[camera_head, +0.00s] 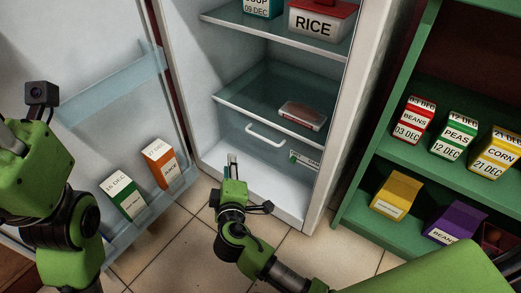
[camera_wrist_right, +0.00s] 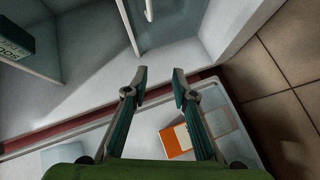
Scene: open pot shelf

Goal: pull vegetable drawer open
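The vegetable drawer (camera_head: 286,147) is the clear bin low in the open fridge, below the glass shelf, and looks shut. Its white bar handle (camera_head: 265,135) is on the front; a white bar that appears to be this handle shows at the top of the right wrist view (camera_wrist_right: 148,10). My right gripper (camera_head: 232,160) is in front of the fridge's lower part, below and left of the handle and apart from it. In the right wrist view its two fingers (camera_wrist_right: 160,72) are spread with nothing between them. My left arm is at the left; its fingers are not visible.
The fridge door (camera_head: 95,85) stands open at the left, with an orange carton (camera_head: 160,160) and a green-white carton (camera_head: 123,195) in its bin. A green shelf (camera_head: 375,145) with several boxes stands at the right. Tiled floor (camera_head: 165,240) is free in front.

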